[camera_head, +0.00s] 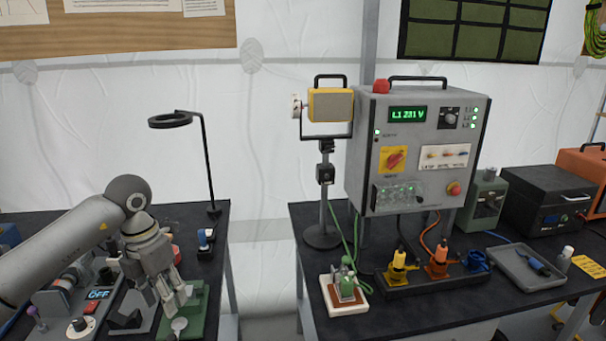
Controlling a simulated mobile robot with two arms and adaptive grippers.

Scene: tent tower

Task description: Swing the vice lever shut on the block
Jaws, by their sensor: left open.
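My left gripper (165,302) reaches down over the left bench with its fingers apart. A green fixture (197,312), which looks like the vice, sits just right of and below the fingers and is partly hidden by them. A pale round knob (179,325) shows at its front, maybe the end of the lever. I cannot tell how far the lever is swung, whether the fingers touch it, or where the block is. My right gripper is not in view.
A ring lamp (175,120) stands behind. A gap separates this bench from the right bench (440,310), which holds a grey power box (365,150) and a green clamp-like device (346,286).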

